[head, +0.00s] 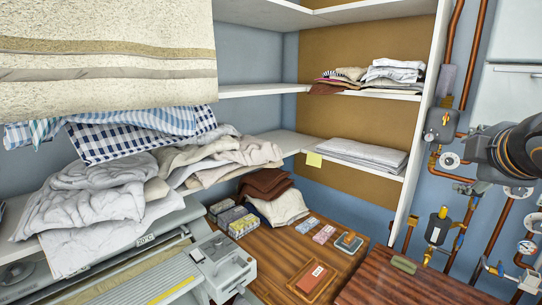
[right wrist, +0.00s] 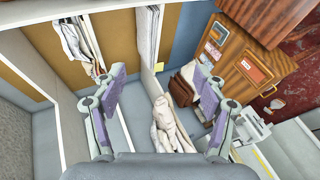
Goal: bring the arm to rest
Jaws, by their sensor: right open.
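My right arm (head: 510,152) comes in at the right edge of the head view as a dark rounded link, in front of the copper pipes. My right gripper (right wrist: 158,78) shows in the right wrist view with its two fingers spread wide apart. Nothing is between the fingers, and the shelves and laundry lie well beyond them. The gripper's fingers cannot be made out in the head view. My left arm and gripper are not in view.
The rotary ironer (head: 165,268) stands at lower left, with rumpled grey laundry (head: 85,205) behind it. A wooden table (head: 268,248) holds small boxes and cloths. Shelves with folded linen (head: 365,154) stand behind. Copper pipes (head: 451,50) and valves line the right wall.

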